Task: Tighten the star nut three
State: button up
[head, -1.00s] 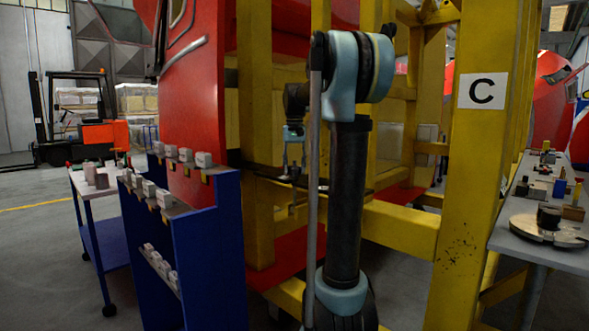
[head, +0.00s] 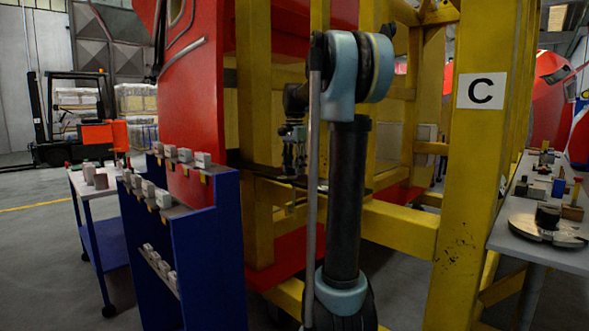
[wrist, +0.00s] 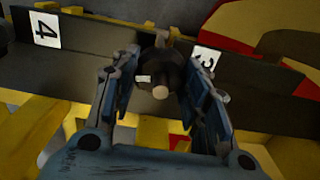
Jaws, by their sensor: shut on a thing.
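The star nut three (wrist: 163,72) shows in the wrist view as a dark round knob with a pale bolt end, on a dark metal bar (wrist: 262,92). A white label reading 3 (wrist: 206,62) is beside it, partly behind a finger. My gripper (wrist: 165,82) has one finger on each side of the nut and is shut on it. In the head view my gripper (head: 294,160) is small, at the dark bar inside the yellow frame, partly hidden by my arm. The nut cannot be made out there.
A label reading 4 (wrist: 46,30) is farther left on the bar. A blue rack (head: 190,250) stands at left. A grey table (head: 555,263) with parts is at right.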

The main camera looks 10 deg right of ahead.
jog(key=shift+w+a+m, duration=0.1)
jog(key=shift+m, duration=0.2)
jog(key=o, duration=1)
jog(key=shift+o, duration=0.2)
jog(key=shift+r, duration=0.25)
notch_tip(320, 180, up, 11)
jog(key=shift+r, duration=0.2)
